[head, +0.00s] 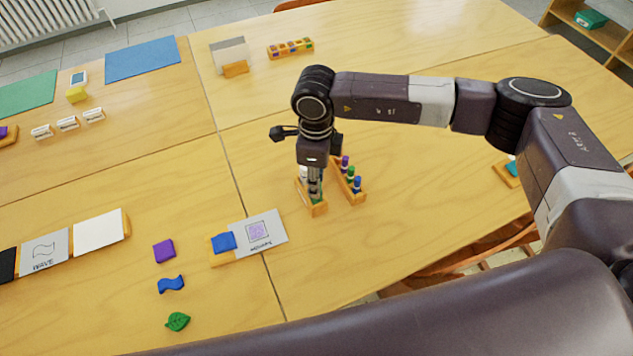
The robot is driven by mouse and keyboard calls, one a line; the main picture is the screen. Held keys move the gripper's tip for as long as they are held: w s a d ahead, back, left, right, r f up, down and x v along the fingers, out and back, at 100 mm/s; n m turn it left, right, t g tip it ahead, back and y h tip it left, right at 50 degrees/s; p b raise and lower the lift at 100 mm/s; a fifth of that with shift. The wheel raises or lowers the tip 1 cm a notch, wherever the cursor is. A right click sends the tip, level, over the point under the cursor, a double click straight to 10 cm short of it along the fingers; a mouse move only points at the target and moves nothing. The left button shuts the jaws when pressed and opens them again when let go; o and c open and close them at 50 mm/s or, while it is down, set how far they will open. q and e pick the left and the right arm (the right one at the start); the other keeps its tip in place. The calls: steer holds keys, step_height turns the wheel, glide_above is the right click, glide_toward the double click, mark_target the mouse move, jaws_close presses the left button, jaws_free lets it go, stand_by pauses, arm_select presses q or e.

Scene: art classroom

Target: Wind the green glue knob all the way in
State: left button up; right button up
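A small wooden rack (319,210) stands on the table, largely hidden by my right gripper (314,192). The gripper points down over this rack, with its fingers low among the things in it. A bit of green shows beside the fingertips, and something white stands behind them. I cannot tell whether the fingers touch or grip the green piece. A second wooden rack (348,188) just to the right holds sticks with purple, green and blue tops, including a green knob (351,173). My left gripper is out of view.
Left of the racks lie a card in a wooden stand (265,229), a blue block (223,242), a purple square (164,251), a blue wave (171,284) and a green leaf (177,321). A wooden block strip (290,48) stands at the back. The table right of the racks is mostly clear.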

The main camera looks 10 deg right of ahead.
steer(key=c, duration=0.3)
stand_by(0.4)
steer(key=shift+n+b, duration=1.95)
steer(key=shift+n, duration=0.35)
steer(key=shift+f+n+b, duration=0.1)
steer(key=shift+n+b, duration=1.25)
steer(key=shift+n, duration=0.45)
steer(key=shift+n+b, duration=1)
steer(key=shift+n, duration=0.6)
steer(key=o, duration=1.5)
